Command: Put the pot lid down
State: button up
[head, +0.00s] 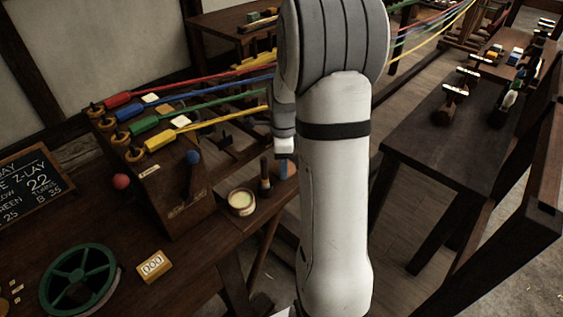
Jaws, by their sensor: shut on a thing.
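My arm stands upright in the middle of the head view and hides most of my gripper. Only the edge of the wrist and gripper body (284,148) shows at the arm's left side. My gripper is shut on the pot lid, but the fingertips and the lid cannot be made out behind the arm. A small round pot (241,203) with pale contents stands uncovered near the right edge of the left bench (205,258). It is left of and below the visible part of my gripper.
A dark upright tool (265,178) stands just right of the pot. A green reel (78,281) and a number counter (154,266) lie at front left. Bare bench lies in front of the pot. Another bench (440,150) is right.

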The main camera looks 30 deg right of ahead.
jog(key=shift+f, duration=0.2)
jog(key=shift+f+b, duration=0.45)
jog(key=shift+f, duration=0.05)
jog(key=o, duration=1)
jog(key=shift+s, duration=0.1)
jog(key=shift+r, duration=0.1)
notch_tip(320, 180, up, 12)
jog(key=p, duration=0.2)
jog(key=s+a+n, duration=0.4)
jog(key=s+n, duration=0.2)
jog(key=n, duration=0.1)
jog(key=s+a+r+n+t, duration=0.1)
jog(key=s+a+n, duration=0.4)
jog(key=n, duration=0.3)
jog(key=s+a+n+t, duration=0.1)
jog(key=s+a+n, duration=0.4)
jog(key=s+n, duration=0.3)
jog(key=shift+a+r, duration=0.25)
